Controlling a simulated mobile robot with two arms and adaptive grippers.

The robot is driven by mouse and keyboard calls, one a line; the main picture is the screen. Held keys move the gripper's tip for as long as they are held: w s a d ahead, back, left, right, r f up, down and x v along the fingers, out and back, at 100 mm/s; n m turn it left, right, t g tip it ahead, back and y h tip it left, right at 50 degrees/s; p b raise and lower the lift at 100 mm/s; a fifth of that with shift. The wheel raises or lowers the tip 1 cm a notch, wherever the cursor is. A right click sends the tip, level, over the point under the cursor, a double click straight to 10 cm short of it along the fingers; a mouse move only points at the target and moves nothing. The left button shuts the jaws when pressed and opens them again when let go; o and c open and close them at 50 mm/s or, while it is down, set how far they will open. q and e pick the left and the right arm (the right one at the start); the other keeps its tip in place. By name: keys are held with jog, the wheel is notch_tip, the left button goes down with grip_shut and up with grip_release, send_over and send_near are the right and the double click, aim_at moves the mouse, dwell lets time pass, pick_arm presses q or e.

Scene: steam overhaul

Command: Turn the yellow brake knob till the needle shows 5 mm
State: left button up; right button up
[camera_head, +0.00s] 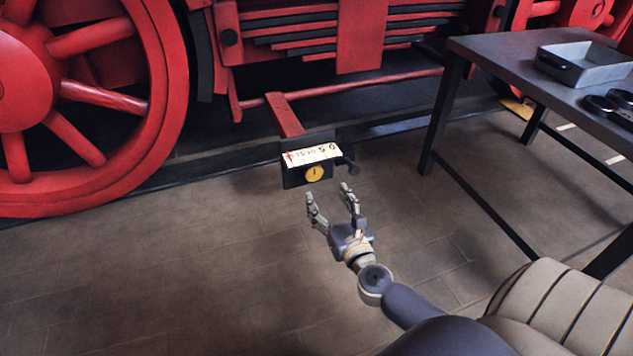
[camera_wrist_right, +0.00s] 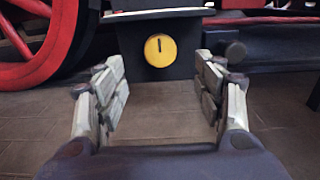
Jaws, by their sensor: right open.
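The yellow brake knob (camera_head: 314,174) is a round disc with a dark mark, on the front of a dark box (camera_head: 292,178) below the red locomotive frame. A white scale plate (camera_head: 320,153) with a row of marks lies on top of the box; its needle is too small to read. In the right wrist view the knob (camera_wrist_right: 160,50) faces me, its mark near the top. My right gripper (camera_head: 331,190) is open and empty, in front of and a little below the knob, apart from it. It also shows in the right wrist view (camera_wrist_right: 163,85), a finger on each side. My left gripper is out of view.
A large red wheel (camera_head: 150,60) stands at the left. A dark table (camera_head: 490,52) at the right carries a grey tray (camera_head: 600,75) and dark round items (camera_head: 600,104). A dark stub (camera_head: 352,168) sticks out right of the box. The floor in front is clear.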

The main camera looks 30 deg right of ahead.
aim_at(315, 175)
jog(key=b+x, duration=0.2)
jog(key=x, duration=0.6)
jog(key=shift+w+b, duration=0.2)
jog(key=shift+b, duration=0.1)
jog(key=c, duration=1.1)
